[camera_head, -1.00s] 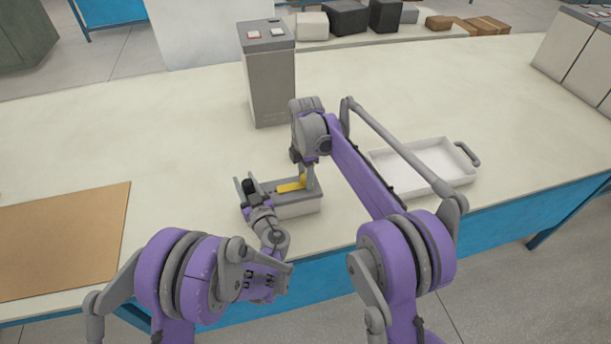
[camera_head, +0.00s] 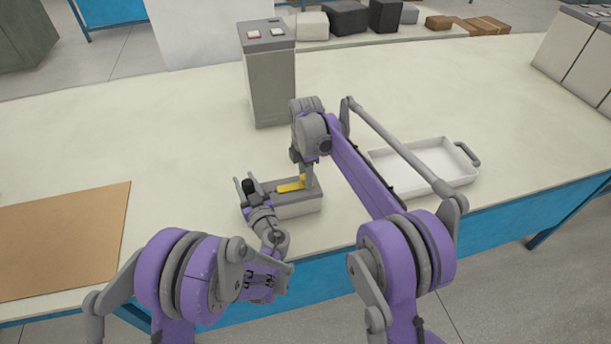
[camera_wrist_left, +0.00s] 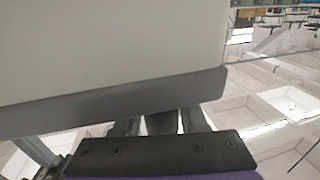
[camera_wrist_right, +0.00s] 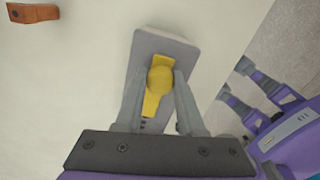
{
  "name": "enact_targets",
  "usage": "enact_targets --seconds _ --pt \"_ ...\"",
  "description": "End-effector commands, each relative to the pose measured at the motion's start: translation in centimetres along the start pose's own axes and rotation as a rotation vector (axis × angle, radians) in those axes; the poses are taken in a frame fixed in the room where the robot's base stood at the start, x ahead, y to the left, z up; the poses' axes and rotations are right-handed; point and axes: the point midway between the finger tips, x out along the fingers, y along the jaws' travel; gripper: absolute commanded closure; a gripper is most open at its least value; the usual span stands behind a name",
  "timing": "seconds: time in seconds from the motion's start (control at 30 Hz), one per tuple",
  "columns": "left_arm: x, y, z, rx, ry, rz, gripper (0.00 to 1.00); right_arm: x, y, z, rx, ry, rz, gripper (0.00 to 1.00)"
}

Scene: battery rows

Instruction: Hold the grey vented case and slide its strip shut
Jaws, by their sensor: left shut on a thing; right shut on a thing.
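The grey vented case (camera_head: 297,208) lies near the table's front edge, with a pale lower body and a grey top. A yellow strip (camera_head: 288,187) lies along its top; the right wrist view shows the strip (camera_wrist_right: 151,104) with a round yellow knob (camera_wrist_right: 160,79). My right gripper (camera_head: 306,182) reaches down from above and is shut on the knob. My left gripper (camera_head: 250,188) is shut on the case's left end. In the left wrist view the case (camera_wrist_left: 110,50) fills much of the picture and the fingertips are partly hidden.
A tall grey box (camera_head: 268,85) with two buttons stands behind the case. A white tray (camera_head: 398,184) lies to the right, partly behind my right arm. A brown board (camera_head: 65,235) lies at the left. An orange-brown piece (camera_wrist_right: 33,12) shows in the right wrist view.

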Motion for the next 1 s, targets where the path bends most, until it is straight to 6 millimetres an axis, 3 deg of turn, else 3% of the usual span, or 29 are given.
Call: enact_targets --seconds 0.53,0.83,1.0 --pt "0.0 0.0 0.0 0.0 0.0 0.0 1.0 0.0 0.0 -0.1 -0.001 0.0 0.0 1.0" --pt "0.0 0.1 0.0 0.0 0.0 0.001 1.0 0.0 0.8 -4.2 -0.003 0.001 0.001 1.0" --pt "0.0 0.1 0.0 0.0 0.0 0.002 1.0 0.0 0.9 -4.5 -0.001 0.002 0.0 1.0"
